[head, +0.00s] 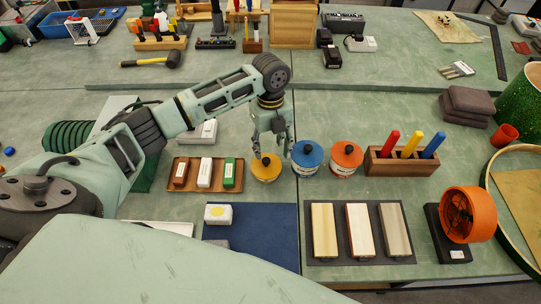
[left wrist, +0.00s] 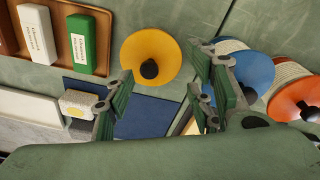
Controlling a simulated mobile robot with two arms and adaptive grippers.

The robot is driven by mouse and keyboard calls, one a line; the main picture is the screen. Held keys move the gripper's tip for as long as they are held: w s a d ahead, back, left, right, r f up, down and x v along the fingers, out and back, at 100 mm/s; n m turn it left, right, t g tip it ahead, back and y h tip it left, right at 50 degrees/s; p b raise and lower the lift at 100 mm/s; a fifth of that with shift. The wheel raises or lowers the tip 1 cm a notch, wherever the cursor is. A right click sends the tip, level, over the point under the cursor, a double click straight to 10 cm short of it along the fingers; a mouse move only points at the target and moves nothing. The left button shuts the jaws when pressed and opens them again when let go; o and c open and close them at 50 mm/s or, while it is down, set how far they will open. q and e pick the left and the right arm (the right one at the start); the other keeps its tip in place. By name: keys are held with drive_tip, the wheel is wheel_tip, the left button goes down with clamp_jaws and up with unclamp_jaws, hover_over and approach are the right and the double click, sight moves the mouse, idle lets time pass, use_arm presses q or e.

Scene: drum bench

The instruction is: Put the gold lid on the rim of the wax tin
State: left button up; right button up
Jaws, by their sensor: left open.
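The gold lid (head: 264,173) is a yellow disc with a dark knob on the green bench, left of a blue-lidded tin (head: 307,155) and an orange-lidded tin (head: 346,157). In the left wrist view the gold lid (left wrist: 138,48) shows its black knob, and no tin body is seen below it. I cannot tell which tin is the wax tin. My left gripper (head: 272,152) is open and empty, pointing down above the gold lid. In the left wrist view its fingers (left wrist: 160,75) are spread, with the lid beyond them. My right gripper is not in view.
A wooden tray (head: 180,184) with several labelled blocks lies left of the lid. A blue mat (head: 260,235) with a white-and-yellow block is in front. A wooden holder (head: 400,168) with coloured handles and an orange fan (head: 468,215) stand to the right.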

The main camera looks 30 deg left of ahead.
use_arm(q)
wheel_tip(320, 180, up, 8)
drive_tip(key=b, duration=0.1)
drive_tip(key=shift+w+a, duration=0.25)
drive_tip(key=shift+w, duration=0.2)
